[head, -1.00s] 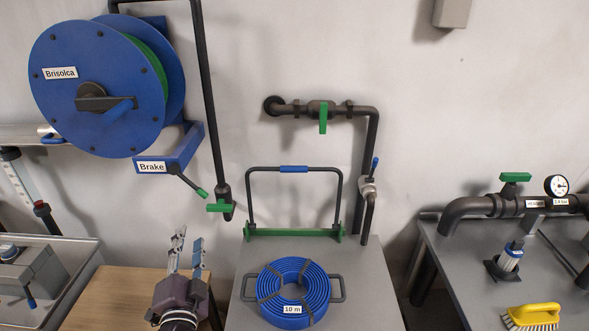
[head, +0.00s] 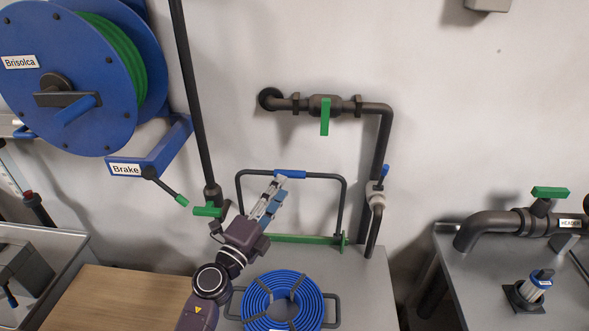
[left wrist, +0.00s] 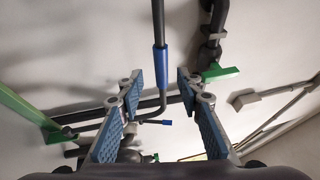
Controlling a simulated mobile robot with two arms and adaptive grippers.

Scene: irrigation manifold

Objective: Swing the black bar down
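The black bar (head: 341,205) is a U-shaped frame standing upright, with a blue grip (head: 291,174) in the middle of its top. Its lower ends meet a green base (head: 300,238) at the back of the grey table. My left gripper (head: 281,186) is open, with its fingertips close to the blue grip and overlapping it in the head view. In the left wrist view the blue grip (left wrist: 161,62) appears between and beyond the open fingers (left wrist: 160,82); contact cannot be told. My right gripper is not in view.
A coiled blue hose (head: 283,301) lies on the grey table (head: 365,290) below the bar. A pipe with a green valve lever (head: 325,117) runs above and right of it. A vertical pipe with a green handle (head: 208,211) stands just left. A blue reel (head: 60,130) hangs further left.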

